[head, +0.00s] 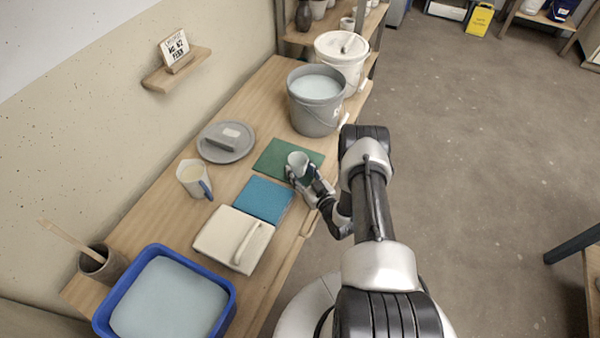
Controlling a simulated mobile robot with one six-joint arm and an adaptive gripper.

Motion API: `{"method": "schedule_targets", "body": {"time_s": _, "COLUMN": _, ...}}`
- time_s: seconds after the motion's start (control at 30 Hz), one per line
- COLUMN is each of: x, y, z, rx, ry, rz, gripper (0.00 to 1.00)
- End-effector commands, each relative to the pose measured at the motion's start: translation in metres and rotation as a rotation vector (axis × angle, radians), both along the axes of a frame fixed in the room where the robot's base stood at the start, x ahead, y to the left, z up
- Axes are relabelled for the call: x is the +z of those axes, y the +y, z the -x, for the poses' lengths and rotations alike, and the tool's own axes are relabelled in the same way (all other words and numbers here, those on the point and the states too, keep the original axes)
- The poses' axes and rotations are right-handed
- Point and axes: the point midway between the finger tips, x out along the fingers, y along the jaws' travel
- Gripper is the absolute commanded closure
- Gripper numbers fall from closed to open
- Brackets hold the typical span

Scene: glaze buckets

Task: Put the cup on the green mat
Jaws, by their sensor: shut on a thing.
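A small pale grey-white cup (298,160) is at the green mat (270,155) on the wooden bench. My gripper (299,175) is shut on the cup from its near side. The cup looks upright and appears over the mat's right-hand part. Whether its base touches the mat or hangs slightly above it is hidden by my fingers. The mat's left and far parts are bare.
A blue mat (263,199) lies in front of the green one. A grey bucket (314,108) of pale liquid stands behind it. A grey disc (226,143) with a block and a jug (192,178) stand left. A blue tub (165,295) is at the near end.

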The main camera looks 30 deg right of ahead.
Motion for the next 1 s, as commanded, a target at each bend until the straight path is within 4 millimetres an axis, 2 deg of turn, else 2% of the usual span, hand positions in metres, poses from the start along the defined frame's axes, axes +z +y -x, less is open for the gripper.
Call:
{"method": "schedule_targets", "body": {"time_s": 0.37, "x": -0.003, "y": 0.0, "z": -0.001, "rx": 0.0, "ry": -0.002, "rz": 0.001, "gripper": 0.95}}
{"method": "schedule_targets", "body": {"time_s": 0.4, "x": -0.002, "y": 0.0, "z": -0.001, "rx": 0.0, "ry": -0.002, "rz": 0.001, "gripper": 0.5}}
{"method": "schedule_targets", "body": {"time_s": 0.5, "x": -0.002, "y": 0.0, "z": -0.001, "rx": 0.0, "ry": -0.001, "rz": 0.001, "gripper": 0.44}}
{"method": "schedule_targets", "body": {"time_s": 0.87, "x": 0.001, "y": -0.001, "z": -0.001, "rx": 0.0, "ry": -0.001, "rz": 0.001, "gripper": 0.44}}
{"method": "schedule_targets", "body": {"time_s": 1.0, "x": 0.003, "y": -0.003, "z": 0.018, "rx": -0.004, "ry": 0.003, "rz": -0.002, "gripper": 0.44}}
